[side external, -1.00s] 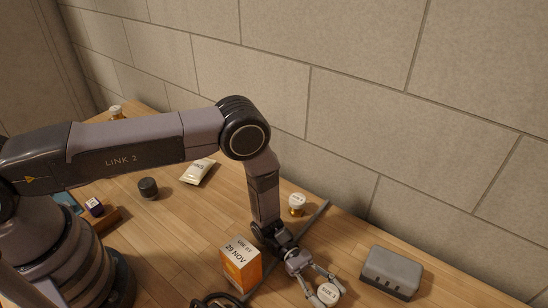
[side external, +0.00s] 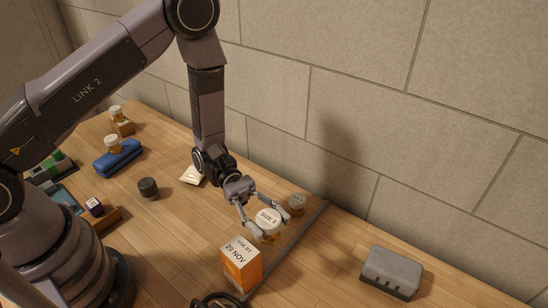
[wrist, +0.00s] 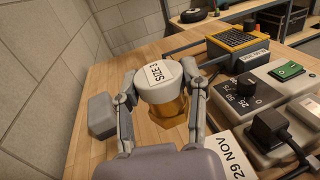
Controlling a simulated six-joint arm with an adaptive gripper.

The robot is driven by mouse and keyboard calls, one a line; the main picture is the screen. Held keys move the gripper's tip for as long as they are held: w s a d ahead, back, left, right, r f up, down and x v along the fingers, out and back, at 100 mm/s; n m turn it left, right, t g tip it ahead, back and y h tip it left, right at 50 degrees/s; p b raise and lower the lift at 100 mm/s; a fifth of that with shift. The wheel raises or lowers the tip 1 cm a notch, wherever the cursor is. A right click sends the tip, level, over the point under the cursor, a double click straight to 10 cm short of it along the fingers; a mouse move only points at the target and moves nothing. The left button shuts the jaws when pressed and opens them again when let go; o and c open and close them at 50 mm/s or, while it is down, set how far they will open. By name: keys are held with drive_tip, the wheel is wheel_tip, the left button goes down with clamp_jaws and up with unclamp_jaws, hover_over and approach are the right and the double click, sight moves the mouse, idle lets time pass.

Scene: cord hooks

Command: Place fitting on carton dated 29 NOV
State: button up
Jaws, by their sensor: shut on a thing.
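My gripper (side external: 268,214) is shut on a fitting (side external: 268,221) with a brass-coloured body and a white top marked SIZE 3. The fitting is upright between the two fingers and looks raised above the table. In the wrist view the fitting (wrist: 161,84) sits between the fingertips of my gripper (wrist: 163,88). The orange carton (side external: 241,268) with a white top reading USE BY 29 NOV stands just below and left of the fitting in the side view. Its white top (wrist: 234,158) shows at the lower edge of the wrist view, partly cut off.
A grey box (side external: 392,271) sits at right. Others stand at the back left, near a blue case (side external: 118,158). A dark cylinder (side external: 148,188) and black cable coil (side external: 214,301) are on the table.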

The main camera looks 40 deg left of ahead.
wheel_tip(320, 180, up, 3)
hover_over(239, 250)
drive_tip(key=shift+f, duration=3.75)
drive_tip(key=shift+f, duration=0.15)
drive_tip(key=o, duration=1.2)
